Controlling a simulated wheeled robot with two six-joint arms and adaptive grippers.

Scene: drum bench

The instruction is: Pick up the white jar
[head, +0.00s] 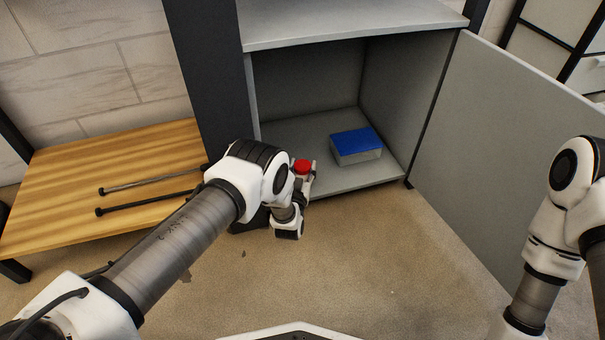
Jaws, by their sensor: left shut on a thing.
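A small jar with a red lid (302,166) is at the front left of the open cabinet's floor. Its body is mostly hidden by my left gripper and wrist, so its white colour shows little. My left gripper (307,180) is shut on this jar, low at the cabinet's front edge. The jar looks upright. I cannot tell whether it touches the cabinet floor. My right arm shows at the right edge, but its gripper is not in view.
A box with a blue lid (357,140) stands to the right inside the grey cabinet (352,184). The cabinet door (480,140) is swung open to the right. A wooden bench (60,190) with two dark rods (150,182) is at left. The floor in front is clear.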

